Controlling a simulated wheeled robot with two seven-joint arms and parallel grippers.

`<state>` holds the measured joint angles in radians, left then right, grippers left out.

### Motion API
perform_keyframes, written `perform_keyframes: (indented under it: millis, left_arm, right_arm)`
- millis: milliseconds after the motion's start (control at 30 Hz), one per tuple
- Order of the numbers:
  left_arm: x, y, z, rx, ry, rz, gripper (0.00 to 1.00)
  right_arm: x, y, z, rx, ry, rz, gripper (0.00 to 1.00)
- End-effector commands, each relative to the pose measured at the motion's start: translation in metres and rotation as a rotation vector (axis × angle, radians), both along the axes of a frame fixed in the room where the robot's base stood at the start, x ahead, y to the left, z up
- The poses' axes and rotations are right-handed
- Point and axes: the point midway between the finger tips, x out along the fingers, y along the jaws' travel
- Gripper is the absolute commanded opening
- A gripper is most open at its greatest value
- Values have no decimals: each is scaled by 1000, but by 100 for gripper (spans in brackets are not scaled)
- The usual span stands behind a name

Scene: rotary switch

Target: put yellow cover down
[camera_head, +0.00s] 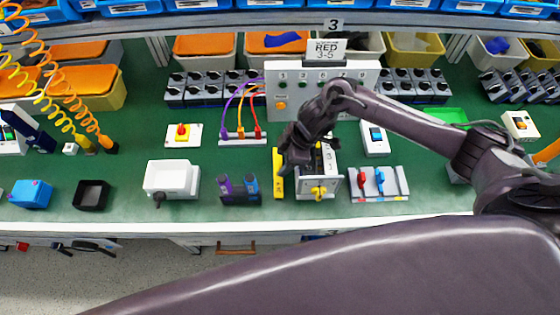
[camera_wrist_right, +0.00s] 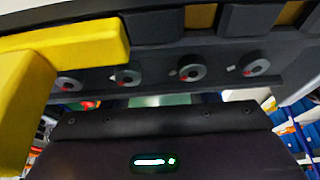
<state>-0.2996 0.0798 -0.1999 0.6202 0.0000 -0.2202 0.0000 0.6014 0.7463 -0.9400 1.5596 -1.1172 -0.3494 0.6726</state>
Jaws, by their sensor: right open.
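The yellow cover (camera_head: 278,184) shows in the head view as a narrow upright strip at the left side of a grey switch box (camera_head: 312,192). I cannot tell whether it touches the box. In the wrist view a yellow part, likely the cover (camera_wrist_right: 75,48), fills the upper left, beside a dark strip with several round terminals (camera_wrist_right: 192,71). My right gripper (camera_head: 296,157) is open over the cover and the box's left side, hiding part of both. My left gripper is not in view.
A white panel (camera_head: 340,75) stands behind the box. A stand with red and blue switches (camera_head: 378,183) is close on the right, and a dark blue-and-purple device (camera_head: 239,188) on the left. The green bench (camera_head: 440,195) has free room at the right front.

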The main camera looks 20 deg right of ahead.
Motion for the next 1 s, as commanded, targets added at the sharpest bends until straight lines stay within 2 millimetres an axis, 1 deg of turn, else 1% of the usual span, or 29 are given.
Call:
perform_keyframes:
  millis: [33,200,300,400,500,600,1000]
  left_arm:
    - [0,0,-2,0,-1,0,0]
    - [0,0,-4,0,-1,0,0]
    - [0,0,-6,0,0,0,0]
    - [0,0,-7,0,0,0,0]
    - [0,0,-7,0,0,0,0]
    - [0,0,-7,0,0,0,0]
    - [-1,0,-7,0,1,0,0]
  right_arm:
    - [0,-6,11,-1,-5,2,54]
    - [-3,-20,48,-1,-7,2,54]
    - [-4,-26,65,-2,-9,2,54]
    - [-5,-31,77,-1,-8,0,54]
    - [-7,-33,84,-1,-7,1,54]
    - [-7,-34,87,-2,-6,0,54]
    - [-7,-34,88,-1,-8,0,54]
